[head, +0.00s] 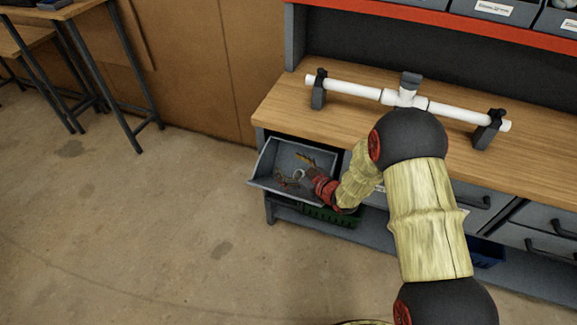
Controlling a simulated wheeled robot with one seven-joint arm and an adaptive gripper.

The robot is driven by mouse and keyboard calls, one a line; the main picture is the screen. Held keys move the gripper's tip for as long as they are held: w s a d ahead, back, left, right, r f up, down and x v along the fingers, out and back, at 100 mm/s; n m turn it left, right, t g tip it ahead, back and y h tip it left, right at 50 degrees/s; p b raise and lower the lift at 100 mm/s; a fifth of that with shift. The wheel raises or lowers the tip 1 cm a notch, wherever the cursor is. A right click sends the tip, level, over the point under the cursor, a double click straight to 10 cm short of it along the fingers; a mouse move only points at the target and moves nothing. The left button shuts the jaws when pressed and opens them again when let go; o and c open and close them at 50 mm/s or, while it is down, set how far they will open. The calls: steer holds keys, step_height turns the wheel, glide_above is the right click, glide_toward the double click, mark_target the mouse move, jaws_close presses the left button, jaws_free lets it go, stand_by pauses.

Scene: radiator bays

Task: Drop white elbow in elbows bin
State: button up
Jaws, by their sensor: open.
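A grey tilted bin (262,181) juts out from under the left end of the workbench. My gripper (293,178) reaches into this bin from the right and is open, with its fingers small and partly hard to make out. A small white curved piece (299,174), which looks like the white elbow, shows at the fingertips inside the bin. I cannot tell whether it touches the fingers or the bin floor. A few small brownish pieces (306,159) also lie in the bin. No label on this bin can be read.
A white pipe with a tee (350,88) rests on two dark stands on the wooden bench top (283,97). Grey drawers (487,203) and a green crate (343,216) are under the bench. Labelled bins (494,9) sit on the red-edged shelf.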

steer(key=shift+s+d, duration=0.1)
steer(key=v, duration=1.1)
steer(key=shift+s+d, duration=0.2)
steer(key=shift+s, duration=0.1)
steer(key=shift+r, duration=0.15)
